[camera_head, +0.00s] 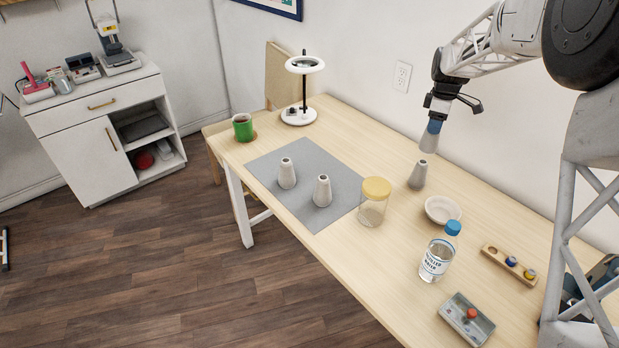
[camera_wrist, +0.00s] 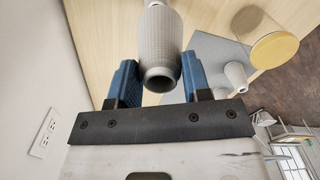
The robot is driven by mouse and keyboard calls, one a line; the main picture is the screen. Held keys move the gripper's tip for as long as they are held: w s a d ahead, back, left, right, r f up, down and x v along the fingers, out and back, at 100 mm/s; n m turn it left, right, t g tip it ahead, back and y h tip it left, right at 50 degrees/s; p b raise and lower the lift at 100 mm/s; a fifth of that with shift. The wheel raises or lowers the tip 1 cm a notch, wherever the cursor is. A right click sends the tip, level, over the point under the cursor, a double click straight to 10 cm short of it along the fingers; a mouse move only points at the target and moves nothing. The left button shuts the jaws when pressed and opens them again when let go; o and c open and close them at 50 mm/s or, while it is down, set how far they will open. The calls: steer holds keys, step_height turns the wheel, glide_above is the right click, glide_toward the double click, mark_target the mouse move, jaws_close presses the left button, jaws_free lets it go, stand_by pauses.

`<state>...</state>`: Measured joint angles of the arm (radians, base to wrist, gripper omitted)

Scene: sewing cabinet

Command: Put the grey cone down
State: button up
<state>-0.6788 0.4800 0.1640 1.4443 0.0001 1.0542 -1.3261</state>
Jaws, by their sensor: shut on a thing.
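My gripper (camera_head: 434,126) is at the upper right of the head view, above the back of the table. Its blue fingers are shut on a grey cone (camera_head: 429,142). In the wrist view this held cone (camera_wrist: 161,42) sits between the two fingers, with its open end toward me. The held cone is in the air, above a second grey cone (camera_head: 418,176) standing on the bare wood; the exact gap is hard to tell. Two more grey cones, one left (camera_head: 287,174) and one right (camera_head: 322,191), stand upright on the grey mat (camera_head: 262,165).
A yellow-lidded jar (camera_head: 373,203), a white bowl (camera_head: 443,210) and a clear bottle (camera_head: 437,256) stand near the cone on the wood. A wooden holder (camera_head: 495,253) and a small tray (camera_head: 480,332) lie to the right.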

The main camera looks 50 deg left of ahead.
steer(key=s+a+n, duration=0.3)
steer(key=s+a, duration=0.7)
steer(key=a, duration=0.3)
steer(key=s+a+n, duration=0.3)
steer(key=s+a, duration=0.8)
steer(key=a, duration=0.2)
steer(key=shift+w+d+f, duration=0.15)
steer(key=shift+f, duration=1.2)
steer(key=shift+w+d+f, duration=0.1)
steer(key=shift+d+f, duration=0.05)
steer(key=shift+f, duration=1.15)
steer(key=shift+f, duration=0.15)
steer(key=shift+f, duration=3)
steer(key=shift+f, duration=1.85)
steer(key=shift+f, duration=0.1)
